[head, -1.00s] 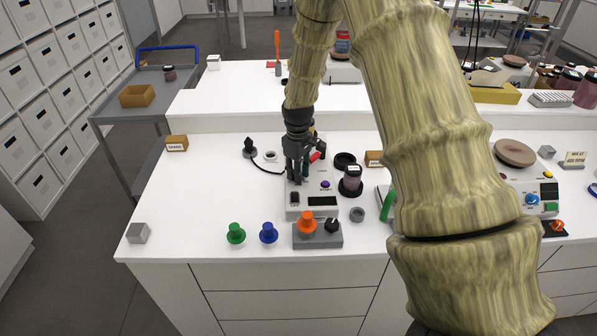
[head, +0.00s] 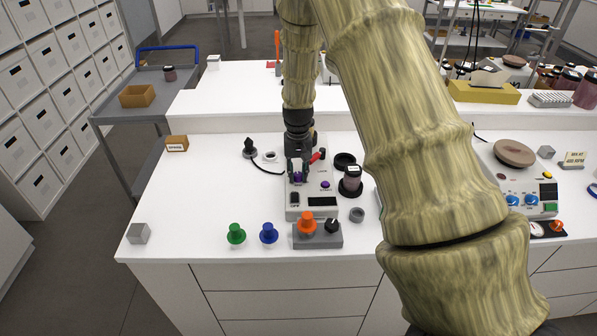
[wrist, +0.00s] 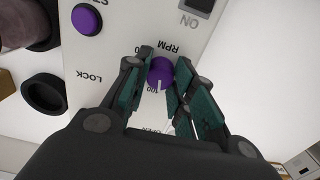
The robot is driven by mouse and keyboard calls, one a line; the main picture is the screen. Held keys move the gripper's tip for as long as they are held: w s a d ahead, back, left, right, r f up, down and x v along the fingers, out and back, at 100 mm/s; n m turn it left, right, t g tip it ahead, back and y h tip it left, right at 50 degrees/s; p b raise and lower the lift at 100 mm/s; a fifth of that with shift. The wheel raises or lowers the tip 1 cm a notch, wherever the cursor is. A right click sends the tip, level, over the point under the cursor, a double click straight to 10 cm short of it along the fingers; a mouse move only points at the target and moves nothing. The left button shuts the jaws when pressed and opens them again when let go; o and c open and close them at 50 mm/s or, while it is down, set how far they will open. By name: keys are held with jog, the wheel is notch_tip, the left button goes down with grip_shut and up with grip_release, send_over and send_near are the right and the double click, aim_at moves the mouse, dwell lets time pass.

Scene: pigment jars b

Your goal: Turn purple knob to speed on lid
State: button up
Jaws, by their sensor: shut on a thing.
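The purple knob (wrist: 160,72) sits on the white panel of the small machine (head: 321,214), beside the printed word RPM. My gripper (wrist: 162,78) is shut on the knob, one teal-padded finger on each side. A white mark on the knob points toward the lower edge of the wrist view, near a printed number that looks like 100. In the head view my gripper (head: 298,174) stands over the machine and partly hides the knob. A dark jar (head: 351,181) with a pale label at its top stands right of the machine; the label is too small to read.
A separate purple button (wrist: 87,19) is on the same panel. Green knob (head: 236,233), blue knob (head: 269,233) and an orange knob on a grey box (head: 318,238) stand in front.

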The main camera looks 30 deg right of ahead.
aim_at(298, 174)
jog(key=shift+d+r+m, duration=0.1)
jog(key=shift+r+m, duration=0.05)
jog(key=shift+m, duration=0.95)
jog(key=o, duration=1)
jog(key=shift+o, duration=0.3)
jog(key=shift+s, duration=0.1)
notch_tip(298, 174, up, 12)
